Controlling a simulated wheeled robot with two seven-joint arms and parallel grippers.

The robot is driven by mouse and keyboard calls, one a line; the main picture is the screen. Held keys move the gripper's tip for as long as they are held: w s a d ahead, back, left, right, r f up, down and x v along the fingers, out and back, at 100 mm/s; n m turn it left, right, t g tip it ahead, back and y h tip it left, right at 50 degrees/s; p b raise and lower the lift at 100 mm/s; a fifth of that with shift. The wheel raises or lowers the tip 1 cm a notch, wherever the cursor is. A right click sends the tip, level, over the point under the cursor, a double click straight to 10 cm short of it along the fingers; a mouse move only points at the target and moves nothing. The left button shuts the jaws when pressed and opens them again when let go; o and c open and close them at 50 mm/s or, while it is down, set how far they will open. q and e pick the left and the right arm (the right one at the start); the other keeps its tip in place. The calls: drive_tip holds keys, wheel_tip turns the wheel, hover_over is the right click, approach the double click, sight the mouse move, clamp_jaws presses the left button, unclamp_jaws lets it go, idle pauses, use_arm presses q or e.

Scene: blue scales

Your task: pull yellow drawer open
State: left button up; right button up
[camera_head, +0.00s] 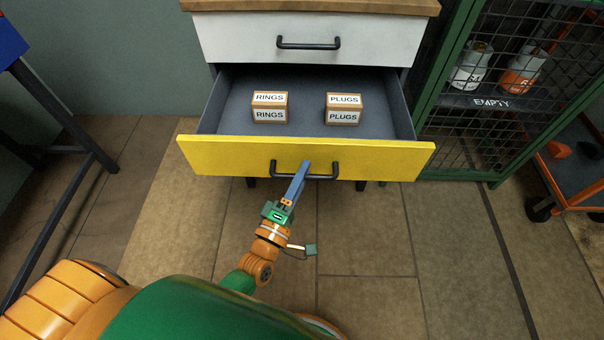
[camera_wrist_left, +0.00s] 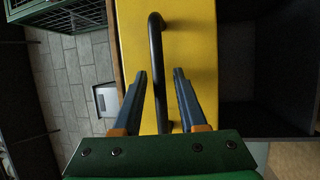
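The yellow drawer (camera_head: 390,160) is pulled well out of the cabinet, and its grey inside shows. Its front fills the middle of the left wrist view (camera_wrist_left: 195,45). Its black bar handle (camera_head: 325,177) also shows upright in the left wrist view (camera_wrist_left: 156,60). My left gripper (camera_head: 305,166) reaches the handle near its middle. In the left wrist view the gripper (camera_wrist_left: 160,75) has its blue fingers apart, one on each side of the bar, with gaps beside it. How deep the bar sits between them is hard to tell. My right gripper is not in view.
Boxes labelled RINGS (camera_head: 270,108) and PLUGS (camera_head: 343,109) stand in the drawer. A shut white drawer (camera_head: 235,38) is above it. A green mesh cage (camera_head: 455,150) stands at the right, beside an orange cart (camera_head: 575,180). The tiled floor before the drawer is clear.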

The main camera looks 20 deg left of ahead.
use_arm(q)
drive_tip(key=v, duration=0.7)
idle(0.4)
